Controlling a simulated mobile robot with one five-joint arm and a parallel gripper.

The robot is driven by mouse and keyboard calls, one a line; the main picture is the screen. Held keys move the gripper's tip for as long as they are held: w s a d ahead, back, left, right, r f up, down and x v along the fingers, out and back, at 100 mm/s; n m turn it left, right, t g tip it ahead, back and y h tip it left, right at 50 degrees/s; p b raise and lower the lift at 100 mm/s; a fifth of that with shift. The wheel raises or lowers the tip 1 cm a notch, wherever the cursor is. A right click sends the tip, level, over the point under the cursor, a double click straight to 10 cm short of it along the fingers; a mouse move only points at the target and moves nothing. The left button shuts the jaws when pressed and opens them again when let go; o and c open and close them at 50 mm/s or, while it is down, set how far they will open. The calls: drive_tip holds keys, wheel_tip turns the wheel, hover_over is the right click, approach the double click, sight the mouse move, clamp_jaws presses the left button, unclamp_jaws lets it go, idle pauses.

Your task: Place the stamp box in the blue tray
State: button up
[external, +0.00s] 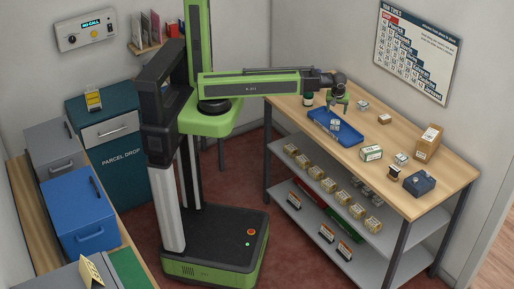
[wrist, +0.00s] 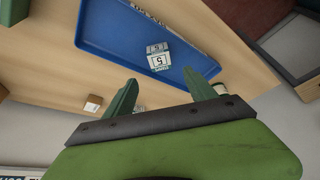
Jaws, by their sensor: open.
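The blue tray (external: 317,117) lies on the wooden counter at its far left part; it fills the upper middle of the wrist view (wrist: 105,30). A small white and grey-teal box marked 5, which looks like the stamp box (wrist: 158,58), rests inside the tray; it also shows in the external view (external: 335,127).
A dark jar (external: 308,99) stands behind the tray. Small boxes (external: 384,118) lie to the right, with a white-green box (external: 371,153), a tall cardboard box (external: 428,142) and a dark blue box (external: 419,184) farther along. Shelves below the counter hold several small boxes.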

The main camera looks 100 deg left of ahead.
drive_tip(key=s+d+f+m+h+b, duration=0.1)
drive_tip(key=d+f+m+h, duration=0.1)
drive_tip(key=d+m, duration=0.7)
drive_tip(key=s+d+f+m+h+b, duration=0.1)
drive_tip(key=d+f+m+h+b, duration=0.1)
drive_tip(key=d+m, duration=0.7)
drive_tip(key=shift+s+d+f, duration=0.15)
drive_tip(key=shift+d+f, duration=0.4)
drive_tip(key=shift+d, duration=3.85)
